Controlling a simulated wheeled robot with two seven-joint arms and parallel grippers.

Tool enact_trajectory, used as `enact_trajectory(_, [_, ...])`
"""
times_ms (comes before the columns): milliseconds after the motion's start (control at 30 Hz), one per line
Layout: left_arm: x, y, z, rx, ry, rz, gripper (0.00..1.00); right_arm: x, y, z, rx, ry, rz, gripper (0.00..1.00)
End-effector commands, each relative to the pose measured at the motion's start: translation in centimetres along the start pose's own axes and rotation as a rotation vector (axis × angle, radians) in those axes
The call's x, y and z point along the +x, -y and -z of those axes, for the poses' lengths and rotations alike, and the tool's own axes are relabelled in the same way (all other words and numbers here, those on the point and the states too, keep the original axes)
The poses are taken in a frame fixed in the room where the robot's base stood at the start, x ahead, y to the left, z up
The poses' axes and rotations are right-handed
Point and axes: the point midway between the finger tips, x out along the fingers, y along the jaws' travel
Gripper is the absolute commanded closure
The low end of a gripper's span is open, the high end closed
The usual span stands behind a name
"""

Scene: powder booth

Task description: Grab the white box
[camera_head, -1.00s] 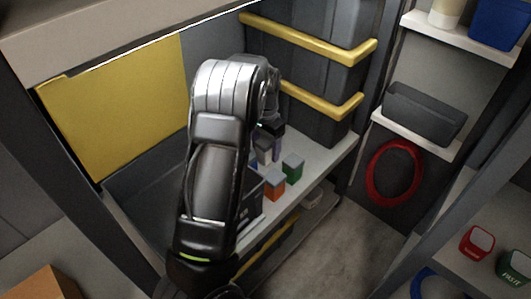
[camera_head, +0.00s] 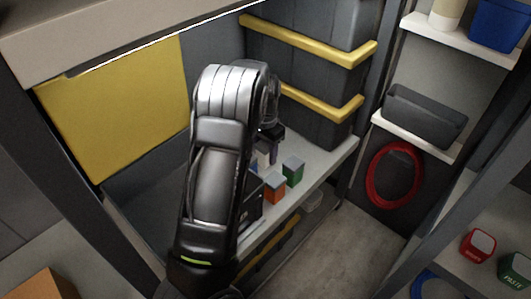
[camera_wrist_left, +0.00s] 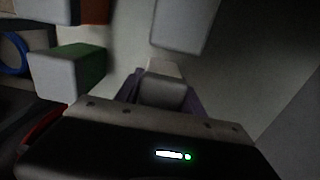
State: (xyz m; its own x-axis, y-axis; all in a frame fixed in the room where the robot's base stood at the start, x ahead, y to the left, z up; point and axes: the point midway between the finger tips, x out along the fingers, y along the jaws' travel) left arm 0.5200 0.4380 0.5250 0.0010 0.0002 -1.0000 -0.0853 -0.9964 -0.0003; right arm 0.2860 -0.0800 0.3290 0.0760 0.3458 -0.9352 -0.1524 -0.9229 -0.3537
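A white box (camera_head: 263,158) stands on the booth shelf, partly hidden behind my left arm and gripper in the head view. In the left wrist view, a plain white box (camera_wrist_left: 183,25) is at the top, just beyond the gripper and apart from it. My left gripper (camera_head: 273,155) points down over the shelf among the small boxes. In the left wrist view, its purple finger parts (camera_wrist_left: 163,95) show on both sides of a grey block; I cannot tell whether that block is held or part of the gripper. My right gripper is not in view.
An orange box (camera_head: 274,187) and a green box (camera_head: 292,171) stand close right of the gripper; the green box also shows in the left wrist view (camera_wrist_left: 70,72). Dark bins with yellow rims (camera_head: 320,108) stand behind. A yellow panel (camera_head: 120,110) is at left.

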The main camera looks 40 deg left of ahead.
Motion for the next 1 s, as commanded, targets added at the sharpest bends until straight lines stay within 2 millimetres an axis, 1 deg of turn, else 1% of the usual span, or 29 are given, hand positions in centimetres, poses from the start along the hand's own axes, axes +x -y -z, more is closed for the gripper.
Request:
enact_trajectory(33, [0.0, 0.0, 0.0, 0.000, 0.000, 0.000, 0.59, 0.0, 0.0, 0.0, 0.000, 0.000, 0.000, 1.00])
enact_trajectory(67, [0.0, 0.0, 0.0, 0.000, 0.000, 0.000, 0.61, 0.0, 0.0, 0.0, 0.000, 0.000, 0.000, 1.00])
enact_trajectory(533, [0.0, 0.0, 0.0, 0.000, 0.000, 0.000, 1.00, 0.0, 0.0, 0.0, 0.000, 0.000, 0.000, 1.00])
enact_trajectory(833, [-0.2, 0.0, 0.0, 0.000, -0.001, 0.000, 1.00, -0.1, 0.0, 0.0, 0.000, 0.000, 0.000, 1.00])
enact_trajectory(933, [-0.9, 0.0, 0.1, 0.000, -0.002, 0.001, 1.00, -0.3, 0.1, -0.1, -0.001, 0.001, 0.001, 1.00])
enact_trajectory(1000, [-1.8, 0.0, 0.1, 0.000, -0.003, 0.001, 1.00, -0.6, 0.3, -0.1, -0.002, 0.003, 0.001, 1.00])
